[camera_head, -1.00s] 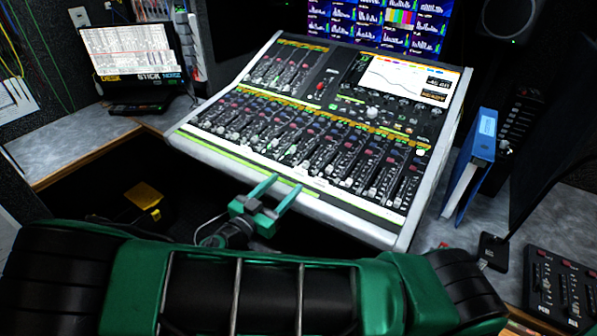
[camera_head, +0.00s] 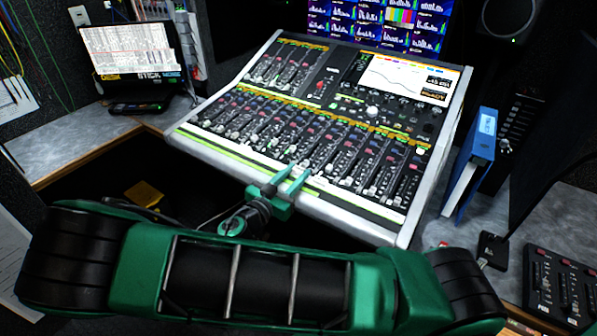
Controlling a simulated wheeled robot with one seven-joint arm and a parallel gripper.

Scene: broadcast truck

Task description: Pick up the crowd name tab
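The mixing console (camera_head: 330,130) fills the middle of the view, with a pale label strip (camera_head: 345,190) along its front edge below the faders. I cannot read any lettering on that strip, so I cannot pick out the crowd name tab. My green gripper (camera_head: 291,176) is at the front edge of the console, with its fingertips over the label strip near its middle. A narrow gap shows between the two fingers. Whether they touch or hold anything is too small to tell.
A blue binder (camera_head: 472,165) stands upright right of the console. A small fader box (camera_head: 562,285) lies on the right desk. A laptop (camera_head: 135,60) stands on the left desk. Monitors (camera_head: 380,25) rise behind the console. A yellow object (camera_head: 143,195) lies in the dark space below left.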

